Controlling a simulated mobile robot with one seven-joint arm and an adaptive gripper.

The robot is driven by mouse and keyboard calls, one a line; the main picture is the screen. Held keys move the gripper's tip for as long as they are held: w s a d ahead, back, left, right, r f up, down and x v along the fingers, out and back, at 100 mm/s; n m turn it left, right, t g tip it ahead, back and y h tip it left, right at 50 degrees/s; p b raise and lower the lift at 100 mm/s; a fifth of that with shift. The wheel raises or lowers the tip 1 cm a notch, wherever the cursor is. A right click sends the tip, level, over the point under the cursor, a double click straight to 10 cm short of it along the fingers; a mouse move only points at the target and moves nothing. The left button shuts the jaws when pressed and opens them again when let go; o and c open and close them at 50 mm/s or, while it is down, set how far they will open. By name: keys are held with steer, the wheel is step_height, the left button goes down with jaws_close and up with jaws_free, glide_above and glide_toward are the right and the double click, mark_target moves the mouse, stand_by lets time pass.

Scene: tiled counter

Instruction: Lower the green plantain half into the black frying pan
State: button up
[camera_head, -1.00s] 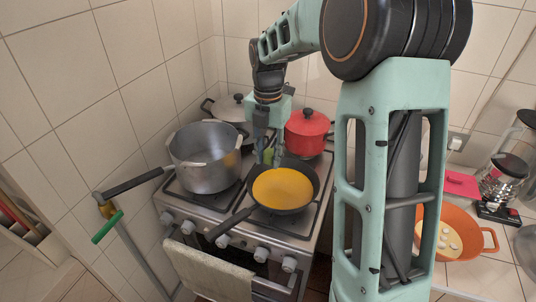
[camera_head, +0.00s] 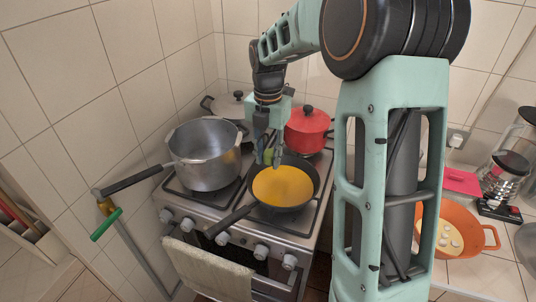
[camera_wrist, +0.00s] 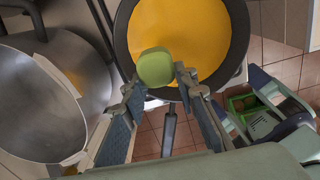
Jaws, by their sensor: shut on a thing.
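The green plantain half (camera_wrist: 156,66) is held at the fingertips of my gripper (camera_wrist: 158,92); its rounded green side faces the wrist camera. My gripper (camera_head: 268,158) is shut on it, and in the head view the plantain is mostly hidden between the fingers. The black frying pan (camera_head: 314,174) sits on the front right of the stove with yellow-orange liquid in it. In the wrist view the plantain overlaps the near part of the pan (camera_wrist: 122,40) and its liquid. The gripper is at the pan's back-left edge in the head view; its height above the liquid is unclear.
A large grey pot (camera_head: 205,172) stands close on the left of the frying pan, its handle pointing left. A red lidded pot (camera_head: 306,134) and a lidded silver pot (camera_head: 230,107) stand behind. An orange pan (camera_head: 465,240) is on the counter at right.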

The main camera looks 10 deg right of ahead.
mark_target(268, 187)
steer(key=shift+f+b, duration=1)
steer(key=shift+f, duration=1)
steer(key=shift+f+b, duration=1.4)
steer(key=shift+f, duration=1.1)
stand_by(0.4)
steer(key=o, duration=1.2)
steer(key=shift+r, duration=0.1)
